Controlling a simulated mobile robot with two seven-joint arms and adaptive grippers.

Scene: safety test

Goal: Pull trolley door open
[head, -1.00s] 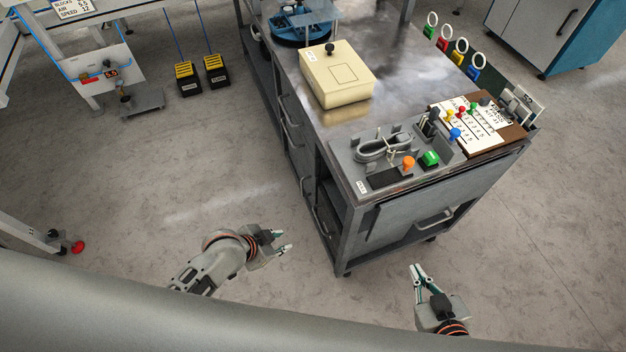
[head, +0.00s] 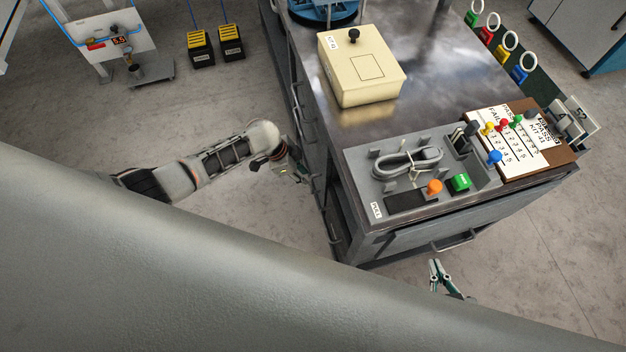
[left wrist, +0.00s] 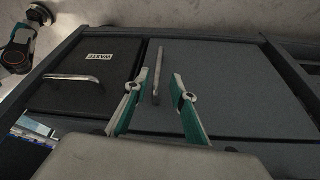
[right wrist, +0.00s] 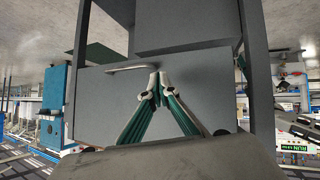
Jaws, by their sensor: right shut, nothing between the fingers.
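The grey metal trolley (head: 440,100) stands right of centre in the head view. My left gripper (head: 306,177) is beside its left side. In the left wrist view the left gripper (left wrist: 159,78) is open, with the upright bar handle (left wrist: 157,78) of a dark grey door (left wrist: 225,85) between its fingers in the picture. Whether the fingers reach around the handle or stop in front of it is unclear. The door looks shut. My right gripper (head: 437,266) is shut and empty near the trolley's front end; the right wrist view shows its closed tips (right wrist: 157,80) before a grey panel (right wrist: 100,100).
A dark WASTE drawer (left wrist: 85,78) adjoins the door. The front panel has a bar handle (head: 455,243) close to my right gripper. On the trolley top are a cream box (head: 360,65), a grey tool tray (head: 360,200) and a clipboard (head: 500,150).

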